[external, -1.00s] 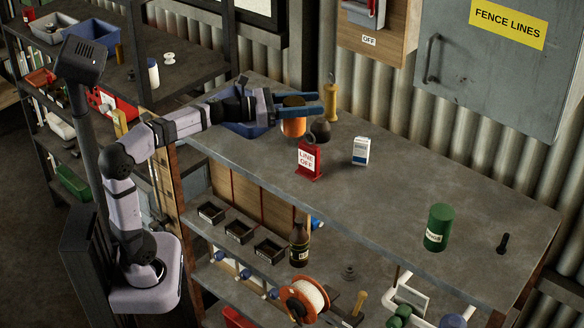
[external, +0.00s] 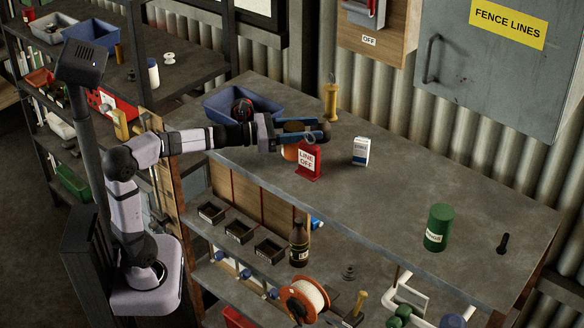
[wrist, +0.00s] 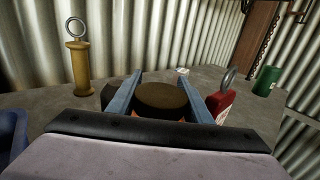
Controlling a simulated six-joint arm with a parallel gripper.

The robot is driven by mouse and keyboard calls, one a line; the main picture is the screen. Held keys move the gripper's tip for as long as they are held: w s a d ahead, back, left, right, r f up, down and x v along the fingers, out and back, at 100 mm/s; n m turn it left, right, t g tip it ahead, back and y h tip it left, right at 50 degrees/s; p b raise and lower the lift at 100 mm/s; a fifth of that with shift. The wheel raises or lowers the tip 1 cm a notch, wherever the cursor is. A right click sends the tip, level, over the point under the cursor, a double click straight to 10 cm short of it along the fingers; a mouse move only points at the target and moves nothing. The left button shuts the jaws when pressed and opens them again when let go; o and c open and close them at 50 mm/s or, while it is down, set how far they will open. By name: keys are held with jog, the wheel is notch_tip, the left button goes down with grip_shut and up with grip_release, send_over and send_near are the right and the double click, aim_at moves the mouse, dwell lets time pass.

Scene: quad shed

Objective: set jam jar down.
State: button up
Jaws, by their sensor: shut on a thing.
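The jam jar, an orange jar with a dark brown lid, is between my gripper's blue fingers. In the external view its orange side (external: 290,153) shows below the fingers, partly hidden by the red LINE OFF tag. In the wrist view its lid (wrist: 161,97) fills the space between the fingertips. My gripper (external: 305,130) is shut on the jar, low over the workbench (external: 400,205). I cannot tell whether the jar's base touches the bench. My gripper also shows in the wrist view (wrist: 163,90).
The red LINE OFF tag (external: 308,160) stands close to the jar, right of my fingers in the wrist view. A dark rounded object (external: 325,128) is by the fingertips. A blue bin (external: 225,112), yellow ringed post (external: 330,102), white carton (external: 361,151) and green can (external: 438,227) stand around.

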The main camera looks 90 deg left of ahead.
dwell(0.3)
jog(key=o, duration=1.2)
jog(key=shift+f, duration=0.1)
jog(key=s, duration=0.4)
jog(key=s+r, duration=0.1)
jog(key=s, duration=0.1)
jog(key=shift+s+d, duration=0.25)
jog(key=shift+s, duration=0.15)
jog(key=s+p, duration=0.2)
jog(key=p, duration=0.2)
jog(key=shift+s+d+p, duration=0.1)
jog(key=shift+s+p, duration=0.2)
jog(key=s+p, duration=0.2)
jog(key=p, duration=0.1)
jog(key=shift+s+d+f, duration=0.1)
jog(key=shift+s+f, duration=0.25)
